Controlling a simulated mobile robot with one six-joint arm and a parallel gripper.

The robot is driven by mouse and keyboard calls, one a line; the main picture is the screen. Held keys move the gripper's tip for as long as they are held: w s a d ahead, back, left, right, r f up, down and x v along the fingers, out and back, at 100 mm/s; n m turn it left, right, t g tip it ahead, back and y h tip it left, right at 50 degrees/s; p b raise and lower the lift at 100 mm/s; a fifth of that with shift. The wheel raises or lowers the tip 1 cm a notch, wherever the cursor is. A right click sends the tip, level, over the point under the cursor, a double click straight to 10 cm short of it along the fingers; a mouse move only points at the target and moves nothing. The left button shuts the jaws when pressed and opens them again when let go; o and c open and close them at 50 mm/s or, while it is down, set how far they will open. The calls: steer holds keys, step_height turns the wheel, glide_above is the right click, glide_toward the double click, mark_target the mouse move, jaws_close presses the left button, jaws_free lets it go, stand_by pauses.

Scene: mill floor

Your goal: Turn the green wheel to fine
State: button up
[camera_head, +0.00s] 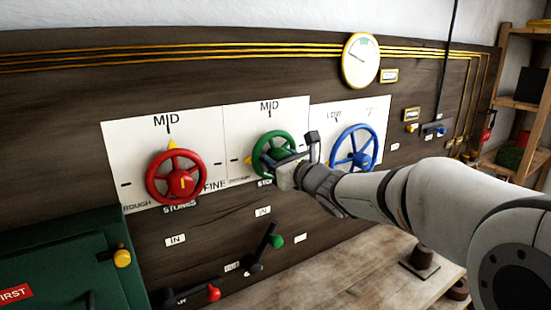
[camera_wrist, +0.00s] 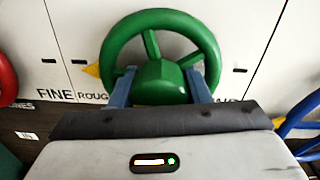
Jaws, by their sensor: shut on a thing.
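The green wheel (camera_head: 287,138) is on a white wall panel between the red and blue wheels. MID is printed above it. My gripper (camera_head: 283,161) is shut on the green wheel and hides its lower right part. In the wrist view, the two blue fingers (camera_wrist: 161,86) stand either side of the green hub (camera_wrist: 160,78), at the lower wheel. The yellow pointer (camera_wrist: 92,70) points left, by the ROUGH side; it shows also in the head view (camera_head: 248,160). The green panel's FINE label is hidden or unreadable behind my gripper.
The red wheel (camera_head: 183,183) is at left, its pointer up at MID. The blue wheel (camera_head: 362,160) is close to my wrist at right. Below are a green-knobbed lever (camera_head: 277,241) and a red-knobbed lever (camera_head: 213,293). A round gauge (camera_head: 360,60) hangs above.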

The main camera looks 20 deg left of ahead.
steer(key=m+b, duration=0.1)
steer(key=b, duration=0.1)
steer(key=m+b, duration=0.1)
steer(key=m, duration=0.1)
steer(key=shift+f+m+b, duration=0.3)
steer(key=shift+f+b, duration=0.05)
steer(key=shift+b, duration=0.05)
steer(key=m+b, duration=0.1)
steer(key=m, duration=0.3)
steer(key=shift+r+m+b, duration=0.1)
steer(key=shift+m+b, duration=0.2)
steer(key=shift+b, duration=0.1)
steer(key=m, duration=0.4)
steer(key=shift+m, duration=0.3)
steer(key=m, duration=0.4)
steer(key=shift+m, duration=0.4)
steer(key=m+p, duration=0.1)
steer(key=m, duration=0.3)
steer(key=shift+p, duration=0.35)
steer(key=m+p, duration=0.1)
steer(key=m, duration=0.4)
steer(key=shift+p, duration=0.4)
steer(key=m+p, duration=0.2)
steer(key=m, duration=0.2)
steer(key=shift+r+m, duration=0.1)
steer(key=shift+m, duration=0.2)
steer(key=m+p, duration=0.2)
steer(key=m, duration=0.2)
steer(key=shift+m+h, duration=0.3)
steer(key=shift+m, duration=0.1)
